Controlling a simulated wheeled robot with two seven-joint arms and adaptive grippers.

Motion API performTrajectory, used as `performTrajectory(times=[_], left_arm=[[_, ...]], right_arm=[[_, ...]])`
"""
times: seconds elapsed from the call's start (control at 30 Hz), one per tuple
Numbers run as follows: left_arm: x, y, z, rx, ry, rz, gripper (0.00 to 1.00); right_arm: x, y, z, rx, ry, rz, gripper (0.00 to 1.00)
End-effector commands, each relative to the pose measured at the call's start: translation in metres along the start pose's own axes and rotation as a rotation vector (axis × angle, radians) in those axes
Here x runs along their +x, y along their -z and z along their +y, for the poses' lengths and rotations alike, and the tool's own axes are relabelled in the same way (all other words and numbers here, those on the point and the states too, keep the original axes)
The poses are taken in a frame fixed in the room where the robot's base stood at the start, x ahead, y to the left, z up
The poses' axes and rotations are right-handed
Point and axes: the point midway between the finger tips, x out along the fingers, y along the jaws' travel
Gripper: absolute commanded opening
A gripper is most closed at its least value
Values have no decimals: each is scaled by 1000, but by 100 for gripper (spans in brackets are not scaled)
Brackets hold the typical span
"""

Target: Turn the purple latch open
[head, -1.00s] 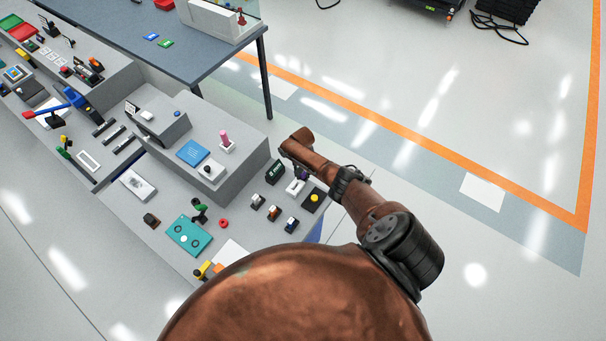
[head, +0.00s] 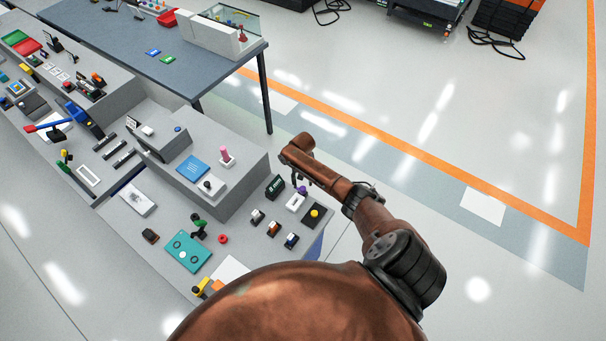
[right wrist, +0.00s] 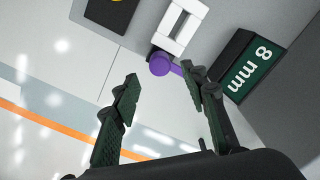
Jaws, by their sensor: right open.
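The purple latch (right wrist: 160,63) shows a round knob and a short purple arm beside a white frame (right wrist: 182,25) in the right wrist view. In the head view the latch (head: 302,189) is a small purple spot at the bench's right edge. My right gripper (right wrist: 161,77) is open, with its dark green fingers spread. The knob appears between and just beyond the two fingertips; I see no clear contact. In the head view the right gripper (head: 297,177) is small and partly hidden by my arm. My left gripper is not in view.
A green "8 mm" block (right wrist: 250,65) stands close to the right finger. A black plate with a yellow button (head: 314,215) lies near the white frame. Small switches (head: 273,228) sit to the left. Open floor lies beyond the bench edge.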

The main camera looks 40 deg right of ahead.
Motion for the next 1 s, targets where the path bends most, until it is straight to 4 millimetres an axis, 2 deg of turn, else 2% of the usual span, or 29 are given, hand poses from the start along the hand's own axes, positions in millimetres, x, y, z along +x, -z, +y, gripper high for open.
performTrajectory(times=[0.03,0.2,0.4,1.0], left_arm=[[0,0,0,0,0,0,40],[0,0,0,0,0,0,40],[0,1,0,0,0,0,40],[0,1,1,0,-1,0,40]], right_arm=[[-12,2,0,-2,2,4,40],[-42,1,1,0,1,4,40],[-62,2,1,0,0,3,40],[-65,2,0,0,0,3,40]])
